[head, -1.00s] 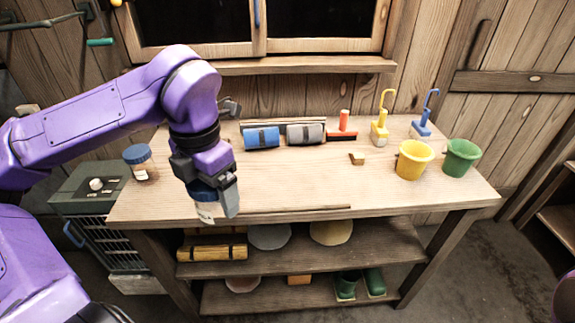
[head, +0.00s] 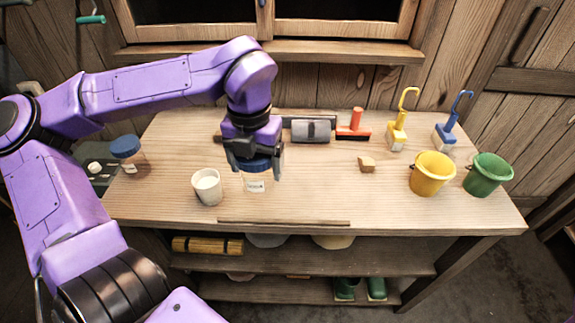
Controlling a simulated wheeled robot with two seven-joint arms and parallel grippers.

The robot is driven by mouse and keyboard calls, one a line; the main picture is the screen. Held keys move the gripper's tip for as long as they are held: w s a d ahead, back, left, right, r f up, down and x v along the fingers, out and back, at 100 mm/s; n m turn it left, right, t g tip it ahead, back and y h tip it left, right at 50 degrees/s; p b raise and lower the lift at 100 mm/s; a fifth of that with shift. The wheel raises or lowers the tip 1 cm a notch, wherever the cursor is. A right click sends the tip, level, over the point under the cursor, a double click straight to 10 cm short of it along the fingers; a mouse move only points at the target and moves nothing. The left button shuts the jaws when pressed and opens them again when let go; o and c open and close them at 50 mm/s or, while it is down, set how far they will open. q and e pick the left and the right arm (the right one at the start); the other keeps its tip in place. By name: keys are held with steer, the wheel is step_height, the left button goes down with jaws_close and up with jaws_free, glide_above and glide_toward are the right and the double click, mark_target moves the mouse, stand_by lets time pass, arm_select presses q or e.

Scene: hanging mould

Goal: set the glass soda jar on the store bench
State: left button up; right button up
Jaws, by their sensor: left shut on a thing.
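My left gripper (head: 255,165) points down over the wooden bench (head: 310,195) and is shut on a clear glass jar (head: 255,183) with a blue lid and a white label. The label is too small to read. The gripper hides part of the lid. The jar is upright over the left-middle part of the bench top; I cannot tell whether its base touches the wood. A second blue-lidded jar (head: 130,160), with brown contents, stands at the bench's left end. My right gripper is not in view.
A white cup (head: 207,187) stands just left of the held jar. A grey roll (head: 311,130), a red brush (head: 355,124), a small wooden block (head: 367,163), a yellow bucket (head: 432,173) and a green bucket (head: 488,174) are farther right. The front middle is mostly clear.

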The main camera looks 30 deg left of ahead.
arm_select(q)
steer(key=w+f, duration=0.3)
steer(key=w+f+p, duration=0.1)
steer(key=w+f, duration=0.1)
steer(key=f, duration=0.2)
steer(key=w+f+p, duration=0.1)
steer(key=w+f, duration=0.2)
steer(key=shift+w+d+f, duration=0.2)
steer(key=shift+w+d, duration=0.15)
steer(key=shift+w+f, duration=0.1)
steer(key=shift+f, duration=0.2)
steer(key=o, duration=1.1)
steer(key=shift+r, duration=0.35)
step_height(320, 180, up, 12)
steer(key=shift+f+b, duration=0.15)
steer(key=shift+b, duration=0.55)
